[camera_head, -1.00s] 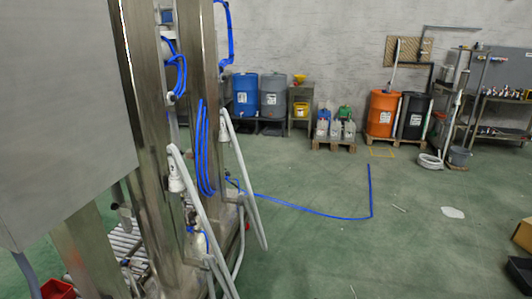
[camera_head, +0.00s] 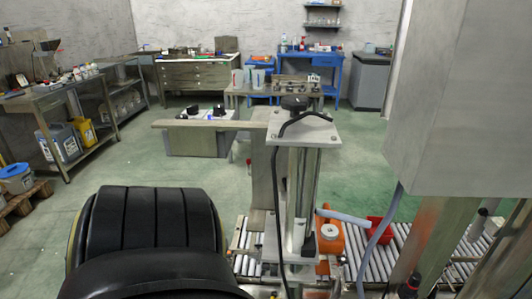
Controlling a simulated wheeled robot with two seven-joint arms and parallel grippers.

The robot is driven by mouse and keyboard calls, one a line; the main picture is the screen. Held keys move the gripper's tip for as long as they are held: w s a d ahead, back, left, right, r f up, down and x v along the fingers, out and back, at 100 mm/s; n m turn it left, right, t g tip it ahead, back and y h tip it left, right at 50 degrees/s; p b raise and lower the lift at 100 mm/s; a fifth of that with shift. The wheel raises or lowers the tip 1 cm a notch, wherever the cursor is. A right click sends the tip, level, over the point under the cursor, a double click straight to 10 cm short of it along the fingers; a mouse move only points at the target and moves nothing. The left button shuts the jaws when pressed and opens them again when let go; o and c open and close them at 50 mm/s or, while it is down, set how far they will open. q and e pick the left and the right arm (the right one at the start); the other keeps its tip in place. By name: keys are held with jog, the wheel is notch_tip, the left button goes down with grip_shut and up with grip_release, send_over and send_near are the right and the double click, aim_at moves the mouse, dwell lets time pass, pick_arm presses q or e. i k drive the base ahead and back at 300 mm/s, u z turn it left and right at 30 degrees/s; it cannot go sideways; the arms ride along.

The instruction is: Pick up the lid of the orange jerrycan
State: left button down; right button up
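An orange jerrycan (camera_head: 331,241) stands on the roller conveyor, just right of the metal post, which hides part of it. A pale round piece (camera_head: 328,231) shows on its top. It looks like the lid or neck, but it is too small to tell which. A grey nozzle or tube (camera_head: 344,215) lies above and close to the jerrycan's upper right. Neither gripper shows in the head view.
The roller conveyor (camera_head: 254,265) runs across the lower right. A metal post with a top plate (camera_head: 303,130) stands in front. A red container (camera_head: 380,229) is right of the jerrycan. A large grey cabinet (camera_head: 455,100) overhangs at right. Green floor (camera_head: 215,178) is open behind.

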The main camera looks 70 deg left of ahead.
aim_at(328, 232)
jog(key=u, duration=1)
jog(key=i, duration=0.6)
jog(key=u, duration=1.2)
jog(key=i, duration=0.3)
jog(key=z, duration=0.1)
